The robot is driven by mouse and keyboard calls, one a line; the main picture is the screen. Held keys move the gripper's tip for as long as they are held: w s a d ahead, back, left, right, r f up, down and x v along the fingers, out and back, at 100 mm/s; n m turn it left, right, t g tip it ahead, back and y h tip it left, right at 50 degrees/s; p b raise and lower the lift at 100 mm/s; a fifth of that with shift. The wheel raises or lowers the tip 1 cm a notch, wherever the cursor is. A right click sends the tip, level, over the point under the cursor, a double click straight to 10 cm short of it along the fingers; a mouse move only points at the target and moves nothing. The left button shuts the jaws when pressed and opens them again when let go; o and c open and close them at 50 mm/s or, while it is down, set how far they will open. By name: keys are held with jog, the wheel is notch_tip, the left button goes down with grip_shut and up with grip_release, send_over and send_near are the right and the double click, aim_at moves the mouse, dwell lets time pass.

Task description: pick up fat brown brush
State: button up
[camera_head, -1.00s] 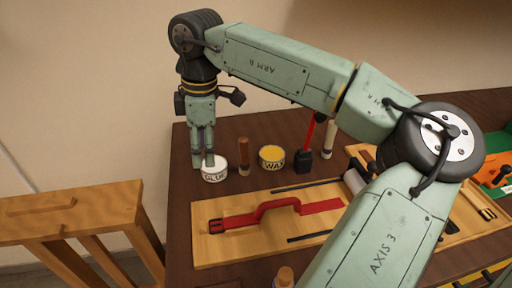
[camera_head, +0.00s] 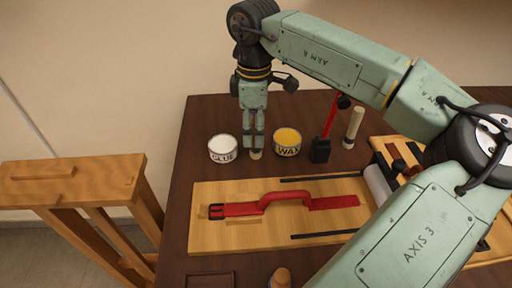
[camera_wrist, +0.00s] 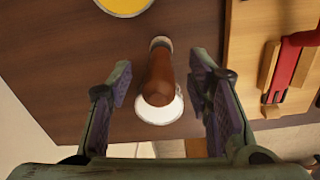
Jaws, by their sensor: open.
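The fat brown brush stands upright on the dark table between the glue and wax tins. In the head view my gripper (camera_head: 251,146) covers most of its handle, and its pale lower end (camera_head: 256,154) shows below the fingers. In the wrist view the brown handle (camera_wrist: 159,79) points up toward the camera, between the two spread fingers of my gripper (camera_wrist: 162,92). There is a gap on each side, and neither finger appears to touch it. My gripper is open and empty.
The white glue tin (camera_head: 222,149) is close on the left, the yellow wax tin (camera_head: 287,142) on the right. A black-headed red-handled tool (camera_head: 321,149) and a pale cylinder (camera_head: 353,127) stand farther right. A wooden board (camera_head: 210,238) with a red strap lies in front.

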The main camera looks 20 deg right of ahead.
aim_at(255, 153)
notch_tip(255, 153, down, 5)
jog(key=shift+b, duration=0.65)
jog(key=shift+c, duration=0.6)
grip_shut()
